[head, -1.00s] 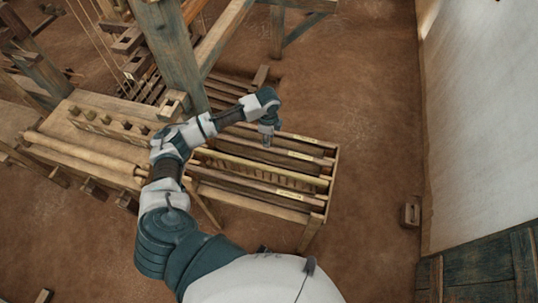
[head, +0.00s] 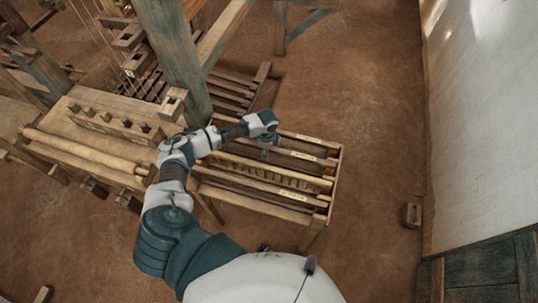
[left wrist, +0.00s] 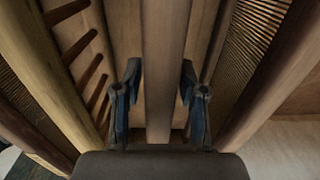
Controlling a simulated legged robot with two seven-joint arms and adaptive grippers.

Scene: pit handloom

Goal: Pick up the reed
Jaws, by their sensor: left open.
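My left gripper (head: 266,155) is over the slotted wooden rack (head: 334,172), pointing down. In the left wrist view its two blue-padded fingers (left wrist: 160,90) are open, one on each side of a flat wooden bar (left wrist: 165,45). They do not close on it. A piece with fine, close teeth like a reed (left wrist: 258,25) lies right of the fingers, and another finely toothed strip (left wrist: 15,100) shows at far left. A coarse pegged piece (left wrist: 88,68) lies between. I cannot tell which piece in the rack is the reed. My right gripper is not in view.
The loom's thick post (head: 180,60) stands close behind my left arm. The loom's front beam (head: 85,155) lies left of the rack. Bare earth floor (head: 375,120) is open to the right, up to a white wall (head: 480,120). A small wooden block (head: 412,214) lies there.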

